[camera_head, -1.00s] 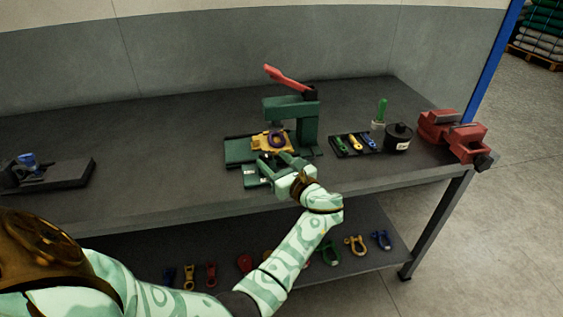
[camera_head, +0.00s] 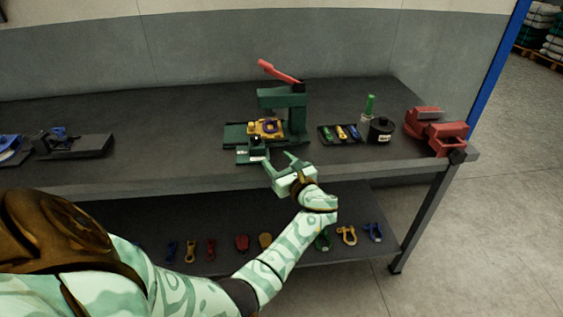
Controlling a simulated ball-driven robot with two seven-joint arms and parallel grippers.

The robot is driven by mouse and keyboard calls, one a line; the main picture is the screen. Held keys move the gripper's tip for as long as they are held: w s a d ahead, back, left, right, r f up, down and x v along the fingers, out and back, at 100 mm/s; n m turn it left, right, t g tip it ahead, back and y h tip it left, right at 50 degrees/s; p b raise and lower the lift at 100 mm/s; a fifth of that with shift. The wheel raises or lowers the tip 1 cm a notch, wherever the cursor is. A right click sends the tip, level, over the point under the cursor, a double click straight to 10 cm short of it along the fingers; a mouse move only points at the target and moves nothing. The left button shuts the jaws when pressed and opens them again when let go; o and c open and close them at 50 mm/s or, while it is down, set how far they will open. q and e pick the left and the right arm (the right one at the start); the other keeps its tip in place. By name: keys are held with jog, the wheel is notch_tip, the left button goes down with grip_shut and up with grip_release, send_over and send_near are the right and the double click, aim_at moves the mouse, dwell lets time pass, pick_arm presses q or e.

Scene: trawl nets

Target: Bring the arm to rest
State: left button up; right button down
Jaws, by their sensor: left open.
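My left gripper (camera_head: 280,165) is open and empty in front of the green press, just above the bench's front edge. My left arm (camera_head: 278,246) reaches in from the lower left. The green press (camera_head: 284,115) stands on the bench with its red lever (camera_head: 279,71) raised. My right gripper does not show.
The dark bench (camera_head: 170,118) also holds a tray of small coloured tools (camera_head: 341,134), a black pot (camera_head: 381,130), a red vise (camera_head: 437,130) and a dark fixture (camera_head: 75,144). Several coloured shackles lie on the lower shelf (camera_head: 291,250). Open floor (camera_head: 500,220) lies at right.

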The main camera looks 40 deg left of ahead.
pick_arm(q)
jog(key=s+d+f+n+h, duration=0.1)
jog(key=s+d+f+h, duration=0.3)
jog(key=f, duration=0.7)
jog(key=s+d+f+n+h, duration=0.1)
jog(key=s+d+f+h, duration=0.15)
jog(key=s+f, duration=0.6)
jog(key=s+d+f+n+h, duration=0.2)
jog(key=d+f+h, duration=0.15)
jog(key=f, duration=0.95)
jog(key=s+d+f+n+g+h, duration=0.25)
jog(key=s+f, duration=0.35)
jog(key=s, duration=0.4)
jog(key=s+d+f+n+g+h, duration=0.1)
jog(key=s+d+f+n+h, duration=0.15)
jog(key=s+f, duration=0.5)
jog(key=s+d+n+g+h, duration=0.1)
jog(key=s+n, duration=0.3)
jog(key=s, duration=0.7)
jog(key=s+d+f+n+h, duration=0.1)
jog(key=s+d+n, duration=0.2)
jog(key=s, duration=0.7)
jog(key=shift+s+n+g, duration=0.35)
jog(key=shift+n, duration=0.55)
jog(key=shift+f, duration=0.1)
